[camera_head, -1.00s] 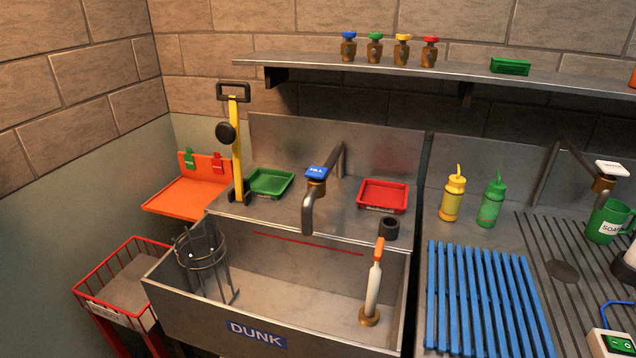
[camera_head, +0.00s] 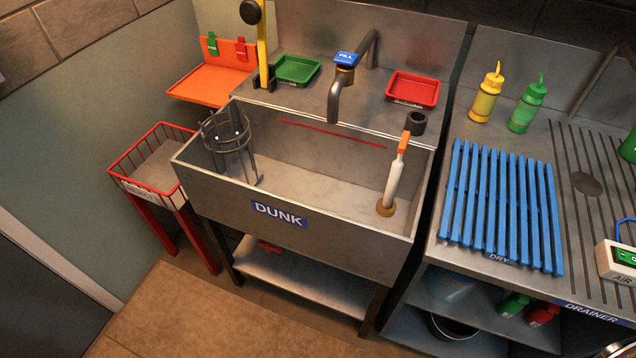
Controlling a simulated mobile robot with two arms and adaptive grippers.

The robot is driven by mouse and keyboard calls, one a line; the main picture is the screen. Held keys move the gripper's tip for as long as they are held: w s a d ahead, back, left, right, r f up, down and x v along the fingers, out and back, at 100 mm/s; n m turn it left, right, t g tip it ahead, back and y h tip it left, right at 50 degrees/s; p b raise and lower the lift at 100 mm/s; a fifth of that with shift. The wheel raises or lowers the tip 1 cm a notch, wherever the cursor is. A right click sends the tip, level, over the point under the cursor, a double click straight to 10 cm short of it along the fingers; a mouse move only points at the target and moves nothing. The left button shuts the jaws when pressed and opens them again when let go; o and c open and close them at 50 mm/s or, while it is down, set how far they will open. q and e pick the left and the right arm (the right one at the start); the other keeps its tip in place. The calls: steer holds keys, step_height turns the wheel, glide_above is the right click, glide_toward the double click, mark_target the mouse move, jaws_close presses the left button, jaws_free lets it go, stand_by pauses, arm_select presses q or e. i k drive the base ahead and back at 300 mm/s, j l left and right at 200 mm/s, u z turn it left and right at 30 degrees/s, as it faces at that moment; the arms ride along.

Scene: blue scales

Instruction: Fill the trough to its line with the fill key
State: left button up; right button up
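The metal trough (camera_head: 340,219), labelled DUNK, stands in the middle of the view. A red line (camera_head: 332,134) runs along its inner back wall, and I see no water in it. The blue fill key (camera_head: 346,58), marked FILL, sits on top of the metal tap (camera_head: 337,97), whose spout points down over the trough. A white stick with an orange top (camera_head: 396,174) stands upright in a brown base at the trough's right end. A dark wire basket (camera_head: 228,143) is at its left end. Neither of my grippers is in view.
A red wire basket stand (camera_head: 150,165) and an orange shelf (camera_head: 205,84) are at left. Green (camera_head: 296,69) and red (camera_head: 413,89) trays flank the tap. A blue rack (camera_head: 502,207) lies on the drainer at right. The floor (camera_head: 190,310) in front is clear.

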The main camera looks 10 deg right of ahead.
mark_target(347, 58)
steer(key=i+j+z, duration=0.1)
steer(key=j, duration=0.35)
steer(key=i+j+z, duration=0.15)
steer(key=j, duration=0.25)
steer(key=i+j+z, duration=0.1)
steer(key=j, duration=0.4)
steer(key=i+j+z, duration=0.15)
steer(key=j, duration=0.3)
steer(key=i+j+z, duration=0.1)
steer(key=j, duration=0.4)
steer(key=i, duration=0.1)
